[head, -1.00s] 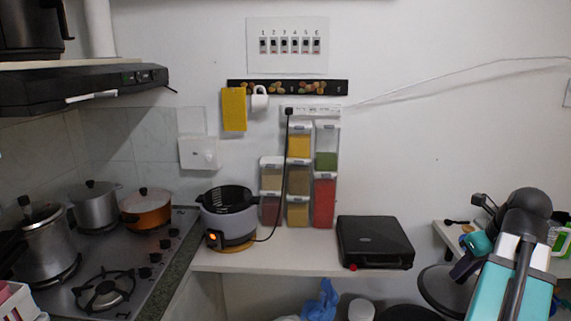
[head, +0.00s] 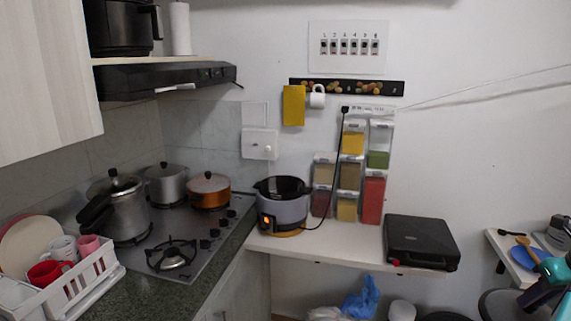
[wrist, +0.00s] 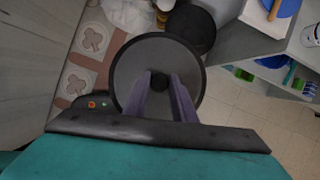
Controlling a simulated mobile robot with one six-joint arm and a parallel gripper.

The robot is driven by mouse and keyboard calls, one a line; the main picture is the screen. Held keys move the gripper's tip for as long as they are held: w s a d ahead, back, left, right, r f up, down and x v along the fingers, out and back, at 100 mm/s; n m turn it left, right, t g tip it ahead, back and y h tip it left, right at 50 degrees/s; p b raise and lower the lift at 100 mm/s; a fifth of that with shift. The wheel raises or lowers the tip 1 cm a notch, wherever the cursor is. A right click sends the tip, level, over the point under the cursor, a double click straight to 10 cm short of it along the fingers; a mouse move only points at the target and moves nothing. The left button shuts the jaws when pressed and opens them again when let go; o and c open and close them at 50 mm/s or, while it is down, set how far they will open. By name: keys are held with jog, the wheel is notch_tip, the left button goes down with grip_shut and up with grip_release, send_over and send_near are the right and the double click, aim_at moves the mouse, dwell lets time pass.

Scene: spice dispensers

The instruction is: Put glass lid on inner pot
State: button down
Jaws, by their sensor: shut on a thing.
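My gripper (wrist: 160,86) is shut on the black knob of the round glass lid (wrist: 132,68), which has a dark rim and hangs in the air under the wrist. In the head view, the lid (head: 497,306) is partly cut off at the lower right, beside my teal arm. The dark inner pot (head: 281,185) sits in a grey cooker (head: 284,210) with an orange light, on the white counter. It is uncovered at the top. The lid is well to the right of the cooker and apart from it.
The stove (head: 190,245) with several pots is left of the cooker. Spice dispensers (head: 350,178) stand behind it to the right. A black grill (head: 421,242) is on the counter's right. A dish rack (head: 70,285) is at the lower left. Bags lie below the counter.

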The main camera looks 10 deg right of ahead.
jog(key=shift+w+a+f, duration=0.1)
jog(key=shift+w+a, duration=0.25)
jog(key=shift+w, duration=0.2)
jog(key=shift+w+a+f, duration=0.1)
jog(key=shift+w+a, duration=0.25)
jog(key=shift+w, duration=0.2)
jog(key=w+a+f+n+y, duration=0.1)
jog(key=w+a+f+n, duration=0.2)
jog(key=w+a, duration=0.6)
jog(key=w+a+f+n+y, duration=0.1)
jog(key=w+a+f+n, duration=0.2)
jog(key=w+a, duration=0.6)
jog(key=w+a+f+n+g, duration=0.2)
jog(key=w+a+n, duration=0.1)
jog(key=a+n, duration=0.4)
jog(key=w+a+f+n+g+y, duration=0.1)
jog(key=w+a+f+n+g, duration=0.2)
jog(key=a+n, duration=0.4)
jog(key=w+a+f+n+g+y, duration=0.1)
jog(key=w+a+f+n+g, duration=0.1)
jog(key=a+n, duration=0.5)
jog(key=shift+w+a+f, duration=0.4)
jog(key=shift+a+f, duration=0.3)
jog(key=shift+a, duration=1.65)
jog(key=shift+d, duration=0.1)
